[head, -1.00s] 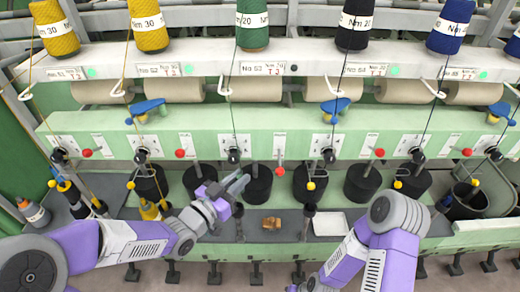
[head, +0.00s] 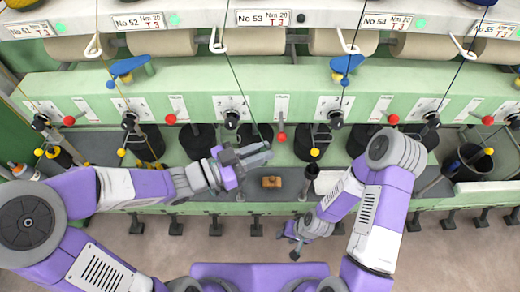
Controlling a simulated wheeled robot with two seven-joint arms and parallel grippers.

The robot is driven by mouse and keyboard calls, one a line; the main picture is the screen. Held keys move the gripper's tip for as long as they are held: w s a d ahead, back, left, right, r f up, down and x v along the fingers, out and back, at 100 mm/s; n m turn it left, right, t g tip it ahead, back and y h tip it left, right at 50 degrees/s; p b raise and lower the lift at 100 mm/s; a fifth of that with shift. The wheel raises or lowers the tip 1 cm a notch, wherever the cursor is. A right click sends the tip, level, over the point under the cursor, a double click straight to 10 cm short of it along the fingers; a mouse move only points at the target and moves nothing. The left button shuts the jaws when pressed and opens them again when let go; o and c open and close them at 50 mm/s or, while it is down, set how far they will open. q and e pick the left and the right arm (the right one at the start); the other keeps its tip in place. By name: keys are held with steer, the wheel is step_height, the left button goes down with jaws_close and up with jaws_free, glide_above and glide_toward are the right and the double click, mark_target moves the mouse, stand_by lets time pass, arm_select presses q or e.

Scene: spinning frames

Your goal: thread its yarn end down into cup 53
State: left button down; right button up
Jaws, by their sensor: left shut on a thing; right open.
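The No 53 label (head: 263,18) sits above a white yarn guide (head: 218,42). A thin dark yarn (head: 240,88) runs from the guide down to my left gripper (head: 262,153). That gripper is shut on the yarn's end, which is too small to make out. A black cup (head: 266,132), which I take as cup 53, stands behind the gripper and is partly hidden by it. I cannot tell whether the fingers are over its mouth or in front of it. My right gripper (head: 291,244) is low in the head view, open and empty, apart from the machine.
Red levers (head: 281,137) and black knobs (head: 232,118) line the green panel. Other black cups (head: 197,143) stand on both sides. A brown block (head: 271,182) lies on the grey shelf below the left gripper. The floor in front is clear.

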arm_select(q)
step_height(320, 180, down, 7)
steer(key=b, duration=0.6)
steer(key=w, duration=0.7)
steer(key=a+f+p, duration=0.1)
steer(key=a+p, duration=0.1)
steer(key=a, duration=0.4)
steer(key=shift+w, duration=0.3)
steer(key=a+f, duration=0.1)
steer(key=f, duration=0.3)
steer(key=a+f+b, duration=0.1)
steer(key=f, duration=0.2)
steer(key=w+a+f+b, duration=0.1)
steer(key=f, duration=0.3)
steer(key=shift+w+f, duration=0.1)
steer(key=shift+f, duration=0.2)
steer(key=shift+f+b, duration=0.5)
steer(key=shift+f, duration=0.1)
